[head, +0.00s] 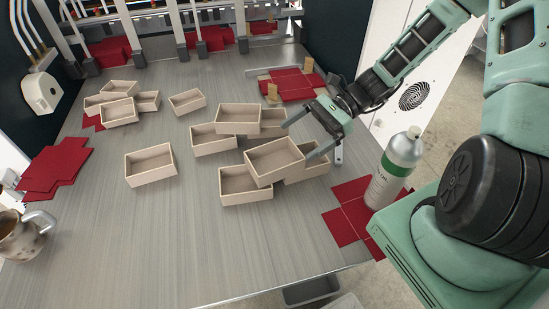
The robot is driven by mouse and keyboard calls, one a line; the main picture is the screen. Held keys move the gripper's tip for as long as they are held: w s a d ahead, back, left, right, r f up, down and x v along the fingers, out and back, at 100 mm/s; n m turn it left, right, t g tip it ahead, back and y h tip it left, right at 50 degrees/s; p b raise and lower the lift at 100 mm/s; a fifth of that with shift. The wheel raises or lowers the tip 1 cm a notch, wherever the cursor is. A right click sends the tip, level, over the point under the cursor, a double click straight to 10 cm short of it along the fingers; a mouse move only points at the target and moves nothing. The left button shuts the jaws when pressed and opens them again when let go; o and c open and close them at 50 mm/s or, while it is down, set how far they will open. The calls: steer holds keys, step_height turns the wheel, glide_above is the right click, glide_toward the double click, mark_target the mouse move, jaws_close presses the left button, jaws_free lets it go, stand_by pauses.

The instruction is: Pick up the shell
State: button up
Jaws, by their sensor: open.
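Several beige open-topped box shells lie on the grey metal table; which one the task means is not marked. One tilted shell (274,161) rests on top of others at the near right of the group. Under it are a front shell (246,190) and a right shell (313,168), both partly covered. My gripper (304,141) is open, its two fingers spread at the upper right of the tilted shell. It appears empty. Whether a fingertip touches the shell or hangs above it, I cannot tell.
A single shell (151,166) stands apart at left; more are stacked (119,112) behind it. Red flat blanks lie at left (54,168), at the back (290,83) and at right (347,213). A white-green bottle (396,168) stands near my arm. A jug (22,236) is at far left. The front table is clear.

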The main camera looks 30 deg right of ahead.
mark_target(280, 163)
steer(key=shift+a+f, duration=0.2)
steer(key=shift+a, duration=0.5)
steer(key=x, duration=0.1)
steer(key=p+x, duration=0.1)
steer(key=x, duration=0.1)
steer(key=p+x, duration=0.1)
steer(key=shift+s+a+r, duration=0.1)
steer(key=shift+s+a, duration=0.25)
steer(key=shift+a, duration=0.1)
steer(key=shift+a+f, duration=0.2)
steer(key=shift+a, duration=0.05)
steer(key=shift+c, duration=0.3)
steer(key=c, duration=1)
